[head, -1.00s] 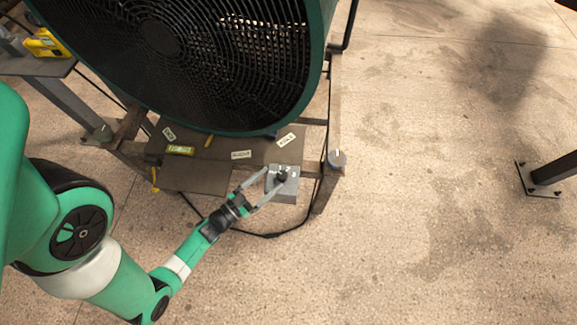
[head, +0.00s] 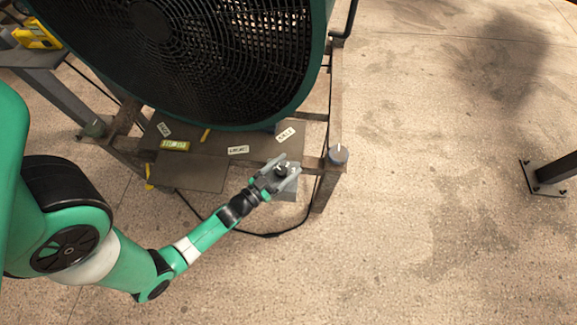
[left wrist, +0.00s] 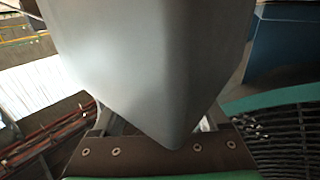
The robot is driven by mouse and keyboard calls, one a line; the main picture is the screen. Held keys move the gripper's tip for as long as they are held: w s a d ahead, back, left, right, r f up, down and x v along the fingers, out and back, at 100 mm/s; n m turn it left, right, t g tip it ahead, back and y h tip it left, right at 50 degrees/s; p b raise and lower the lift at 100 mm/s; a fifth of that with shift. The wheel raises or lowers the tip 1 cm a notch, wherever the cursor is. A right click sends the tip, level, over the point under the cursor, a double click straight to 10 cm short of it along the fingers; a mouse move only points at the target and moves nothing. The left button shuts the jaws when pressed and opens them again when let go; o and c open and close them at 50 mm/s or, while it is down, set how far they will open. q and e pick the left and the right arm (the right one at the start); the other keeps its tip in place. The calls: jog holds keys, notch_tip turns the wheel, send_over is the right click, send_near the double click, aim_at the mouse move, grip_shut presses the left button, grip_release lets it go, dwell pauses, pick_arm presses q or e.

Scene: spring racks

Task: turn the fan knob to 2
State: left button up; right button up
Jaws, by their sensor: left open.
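The fan knob (head: 282,171) is a small dark knob on a grey control box (head: 290,194) below the large green-rimmed fan (head: 215,55). My left gripper (head: 283,171) is open, with its fingers on either side of the knob in the head view. I cannot tell whether the fingers touch it. The gripper covers most of the box's top, and the knob's setting marks cannot be read. In the left wrist view a large grey shape fills the middle and the knob cannot be made out. My right gripper is not in view.
A brown shelf (head: 215,150) with several labels lies under the fan. A black cable (head: 270,235) loops on the floor.

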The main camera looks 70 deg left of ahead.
pick_arm(q)
jog(key=shift+w+a, duration=0.2)
jog(key=shift+w, duration=0.25)
grip_shut()
